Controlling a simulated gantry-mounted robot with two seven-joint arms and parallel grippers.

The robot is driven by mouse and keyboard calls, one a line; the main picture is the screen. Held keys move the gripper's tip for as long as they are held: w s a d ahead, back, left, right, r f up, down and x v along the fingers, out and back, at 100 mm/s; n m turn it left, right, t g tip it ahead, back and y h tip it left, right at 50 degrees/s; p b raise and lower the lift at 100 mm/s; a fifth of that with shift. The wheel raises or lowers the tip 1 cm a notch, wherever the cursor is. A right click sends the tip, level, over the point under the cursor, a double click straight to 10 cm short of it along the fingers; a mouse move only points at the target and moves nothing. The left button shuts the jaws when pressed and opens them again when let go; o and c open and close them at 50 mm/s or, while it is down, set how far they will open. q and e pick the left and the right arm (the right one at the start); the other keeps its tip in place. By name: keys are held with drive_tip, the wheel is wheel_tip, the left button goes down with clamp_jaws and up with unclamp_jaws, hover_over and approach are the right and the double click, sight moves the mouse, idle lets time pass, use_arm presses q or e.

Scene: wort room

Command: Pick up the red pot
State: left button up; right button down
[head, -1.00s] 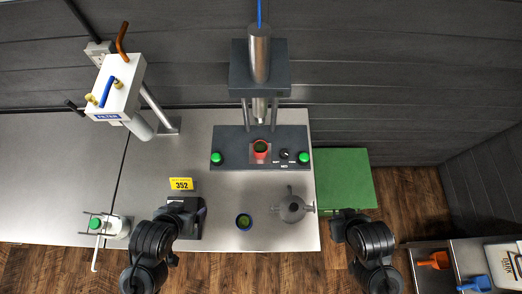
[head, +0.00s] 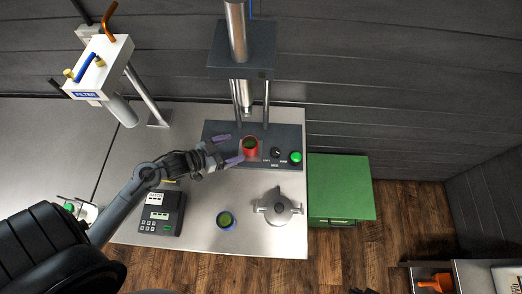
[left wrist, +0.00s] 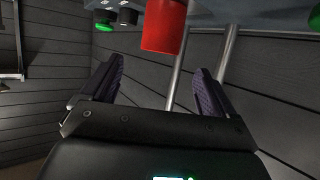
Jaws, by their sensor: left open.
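The red pot (head: 250,152) stands upright on the dark base of the press, with a dark green inside showing from above. In the left wrist view the red pot (left wrist: 164,28) shows at the top, beyond the fingertips. My left gripper (head: 229,149) is open with purple-grey fingers, just left of the pot and pointing at it. Its two fingers (left wrist: 155,82) are spread wide and nothing is between them in the wrist view. My right gripper is not in view.
The press (head: 242,58) has a metal cylinder above the pot. A green button (head: 295,157) and black knob are right of it. A grey lidded vessel (head: 279,207), a blue-rimmed cup (head: 226,220) and a black scale (head: 162,212) stand in front. A green cabinet (head: 340,185) is right.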

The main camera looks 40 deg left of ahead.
sight(256, 140)
use_arm(q)
drive_tip(key=x, duration=0.4)
drive_tip(key=shift+w, duration=0.2)
drive_tip(key=shift+p+x, duration=0.8)
drive_tip(key=shift+x, duration=1.5)
drive_tip(key=shift+w+d+f, duration=0.25)
drive_tip(key=shift+w+f, duration=0.1)
drive_tip(key=shift+w, duration=0.2)
drive_tip(key=c, duration=1.2)
drive_tip(key=shift+c, duration=0.3)
drive_tip(key=shift+r, duration=0.15)
